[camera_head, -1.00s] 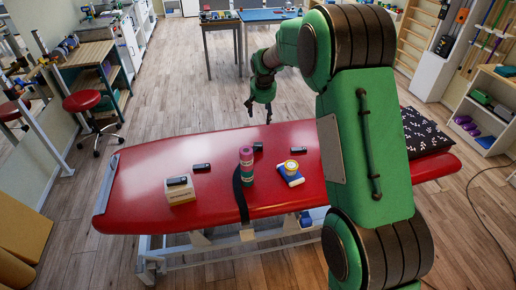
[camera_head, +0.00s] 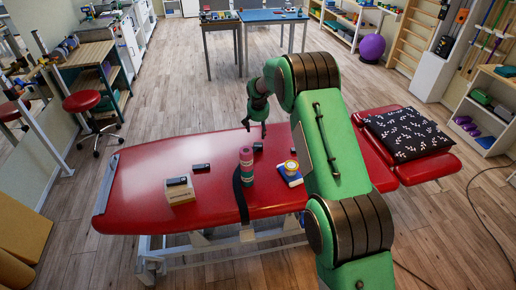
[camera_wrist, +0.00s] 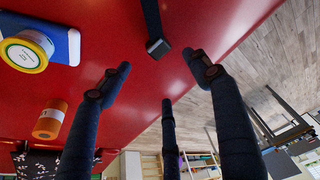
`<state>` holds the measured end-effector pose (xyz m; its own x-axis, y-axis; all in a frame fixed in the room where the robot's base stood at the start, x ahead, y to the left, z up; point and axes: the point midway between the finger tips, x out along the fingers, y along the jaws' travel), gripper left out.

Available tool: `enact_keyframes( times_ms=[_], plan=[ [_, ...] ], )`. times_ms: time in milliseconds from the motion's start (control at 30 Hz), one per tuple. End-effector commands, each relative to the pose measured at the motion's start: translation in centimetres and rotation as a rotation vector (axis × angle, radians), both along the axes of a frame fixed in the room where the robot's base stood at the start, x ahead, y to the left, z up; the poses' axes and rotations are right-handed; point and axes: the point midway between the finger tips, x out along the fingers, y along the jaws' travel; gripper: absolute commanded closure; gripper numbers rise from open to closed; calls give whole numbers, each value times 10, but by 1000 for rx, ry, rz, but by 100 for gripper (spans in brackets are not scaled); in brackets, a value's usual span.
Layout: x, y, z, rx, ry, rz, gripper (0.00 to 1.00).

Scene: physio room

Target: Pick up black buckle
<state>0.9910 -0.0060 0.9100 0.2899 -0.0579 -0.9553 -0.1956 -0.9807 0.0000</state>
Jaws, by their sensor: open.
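A small black buckle (camera_head: 258,147) lies on the red treatment table (camera_head: 130,195), near its far edge and behind a standing pink and green roll (camera_head: 246,165). In the wrist view the black buckle (camera_wrist: 157,47) has a grey face and sits at the end of a dark strap (camera_wrist: 151,14). The strap (camera_head: 240,195) also hangs over the table's near edge in the head view. My gripper (camera_head: 255,130) is above the far edge, close to the buckle, fingers pointing down. In the wrist view my gripper (camera_wrist: 160,78) is open and empty, its fingers spread below the buckle.
Other small black items are on the table (camera_head: 201,167) and on a cardboard box (camera_head: 180,194). A yellow-white tape roll (camera_head: 291,166) rests on a blue-white pack (camera_head: 290,179).

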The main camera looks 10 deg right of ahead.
Motion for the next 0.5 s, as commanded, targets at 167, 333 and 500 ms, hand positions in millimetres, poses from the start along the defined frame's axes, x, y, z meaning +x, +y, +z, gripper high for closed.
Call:
enact_keyframes(
  times_ms=[167, 333, 500],
  plan=[
    [1, 0, -5, 0, 1, 0, 38],
    [5, -1, -21, -1, 2, 0, 38],
    [12, -3, -44, 0, 2, 0, 38]
  ],
)
